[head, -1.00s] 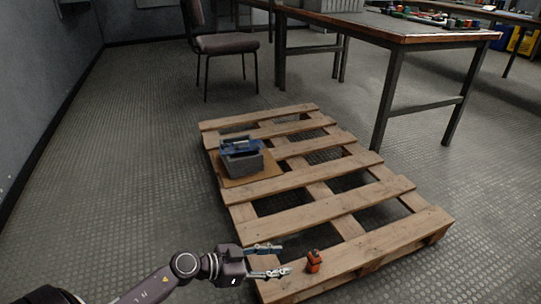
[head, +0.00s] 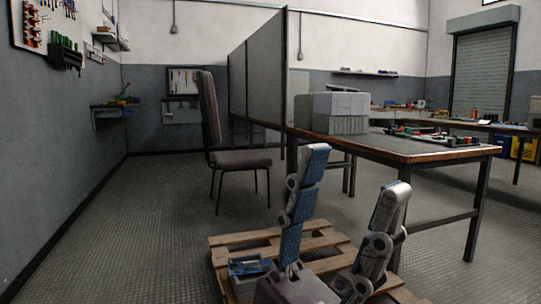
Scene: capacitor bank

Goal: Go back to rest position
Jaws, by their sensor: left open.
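My left gripper (head: 354,172) is large and close at the bottom centre of the head view. Its two fingers point up and stand wide apart, with nothing between them. One finger has blue ribbed faces and the other shows grey. My right gripper is out of view. The wooden pallet (head: 318,241) lies on the floor behind the left gripper, which hides much of it. A grey box with a blue top (head: 247,268) sits on the pallet, left of the gripper.
A workbench (head: 400,151) with tools and a grey ribbed case (head: 340,113) stands behind and to the right. A chair (head: 240,158) stands by a grey partition (head: 258,75). The floor at left (head: 130,220) is clear.

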